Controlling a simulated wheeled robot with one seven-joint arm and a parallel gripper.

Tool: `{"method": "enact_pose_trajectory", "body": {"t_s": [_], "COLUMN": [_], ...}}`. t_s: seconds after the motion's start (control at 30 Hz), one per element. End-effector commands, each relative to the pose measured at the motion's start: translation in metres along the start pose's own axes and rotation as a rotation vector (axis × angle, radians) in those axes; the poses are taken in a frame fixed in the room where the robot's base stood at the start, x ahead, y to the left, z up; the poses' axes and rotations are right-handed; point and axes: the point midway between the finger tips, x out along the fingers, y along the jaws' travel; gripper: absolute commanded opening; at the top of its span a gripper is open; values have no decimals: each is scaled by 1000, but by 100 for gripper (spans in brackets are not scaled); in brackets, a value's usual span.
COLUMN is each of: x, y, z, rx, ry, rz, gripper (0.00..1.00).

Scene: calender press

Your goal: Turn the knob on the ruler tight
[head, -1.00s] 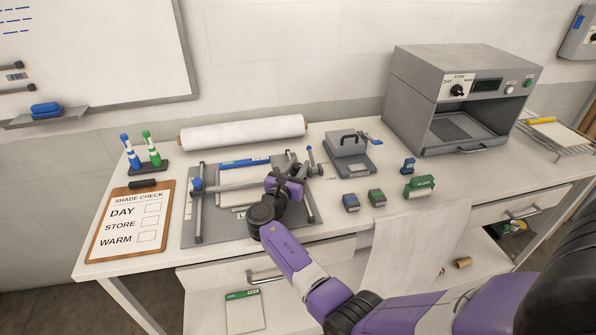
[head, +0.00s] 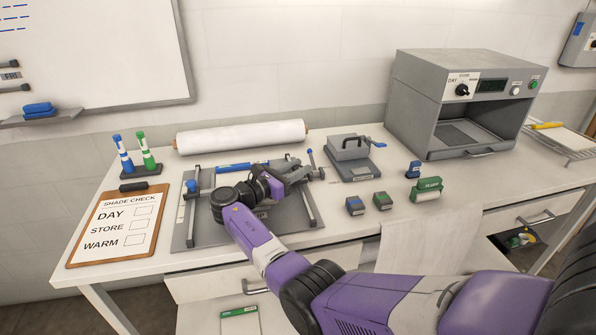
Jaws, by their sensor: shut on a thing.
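The ruler is a metal bar lying across a grey board (head: 205,232), between two side rails. A blue knob (head: 192,186) stands at its left end, clear of my gripper. My gripper (head: 302,172) points right and is shut at the ruler's right end. What it grips there is mostly hidden by its fingers; it appears to be the ruler's right-hand knob. A thin lever with a blue ball tip (head: 310,152) stands upright just beyond the fingers. My wrist and forearm cover the middle of the board and much of the ruler.
A white roll (head: 240,136) lies behind the board. A clipboard (head: 118,228) and marker stand (head: 138,170) are left. A grey press with a handle (head: 352,160), small ink blocks (head: 380,200) and a light booth (head: 460,100) are right. The bench front between is mostly clear.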

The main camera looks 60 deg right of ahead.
Motion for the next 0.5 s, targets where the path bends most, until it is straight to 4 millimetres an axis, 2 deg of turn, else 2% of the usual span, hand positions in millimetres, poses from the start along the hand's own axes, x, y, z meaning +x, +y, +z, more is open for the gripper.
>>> {"method": "enact_pose_trajectory", "body": {"t_s": [0.23, 0.27, 0.3, 0.37, 0.5], "x": [1, 1, 1, 1, 1], "y": [-2, -2, -2, -1, -1], "z": [-1, -1, -1, 0, 0], "rx": [-1, -1, -1, -1, -1], "ry": [1, 1, 1, 1, 1], "rz": [-5, -5, -5, -4, -2], "gripper": [0, 34, 42, 52, 52]}}
